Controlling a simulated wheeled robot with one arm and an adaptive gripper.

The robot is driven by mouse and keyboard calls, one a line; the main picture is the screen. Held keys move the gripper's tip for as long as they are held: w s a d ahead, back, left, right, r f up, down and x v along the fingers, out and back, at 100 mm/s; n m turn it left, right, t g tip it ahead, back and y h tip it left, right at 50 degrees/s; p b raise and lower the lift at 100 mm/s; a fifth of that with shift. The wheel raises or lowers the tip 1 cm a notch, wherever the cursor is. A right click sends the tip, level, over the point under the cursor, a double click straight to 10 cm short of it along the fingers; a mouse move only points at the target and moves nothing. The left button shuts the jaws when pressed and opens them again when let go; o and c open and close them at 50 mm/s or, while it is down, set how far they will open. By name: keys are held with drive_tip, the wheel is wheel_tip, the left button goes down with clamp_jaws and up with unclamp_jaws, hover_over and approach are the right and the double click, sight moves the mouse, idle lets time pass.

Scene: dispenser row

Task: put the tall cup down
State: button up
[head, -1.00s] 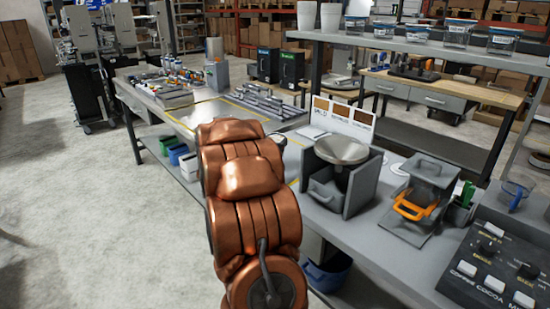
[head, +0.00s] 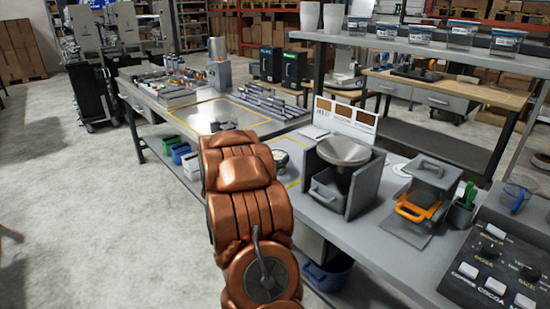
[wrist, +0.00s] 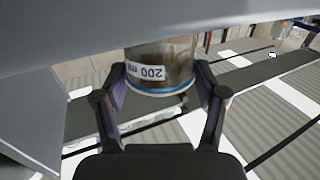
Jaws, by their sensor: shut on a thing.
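My gripper (wrist: 160,105) is shut on a clear cup (wrist: 162,68) with brown contents in the wrist view. The cup has a white label that reads 200 ml upside down and a blue band at its lower edge in the picture. Its upper part is cut off by a grey surface across the top of the view. I cannot tell whether the cup touches a surface. In the head view the gripper and cup are hidden behind my copper-coloured arm, which reaches over the grey bench (head: 330,215).
Yellow outlines mark clear areas on the far bench top (head: 215,112). A dispenser with a round pan (head: 344,151) stands right of my arm, and a grey device with an orange handle (head: 416,208) is farther right. A button panel (head: 495,262) is at bottom right. A shelf (head: 400,45) holds cups.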

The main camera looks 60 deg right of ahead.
drive_tip(key=o, duration=1.5)
drive_tip(key=shift+c, duration=0.2)
drive_tip(key=shift+a+r, duration=0.1)
drive_tip(key=s+a+b, duration=0.1)
drive_tip(key=a, duration=1)
drive_tip(key=shift+s+a+b, duration=0.25)
drive_tip(key=shift+a+b, duration=0.05)
drive_tip(key=shift+a, duration=0.05)
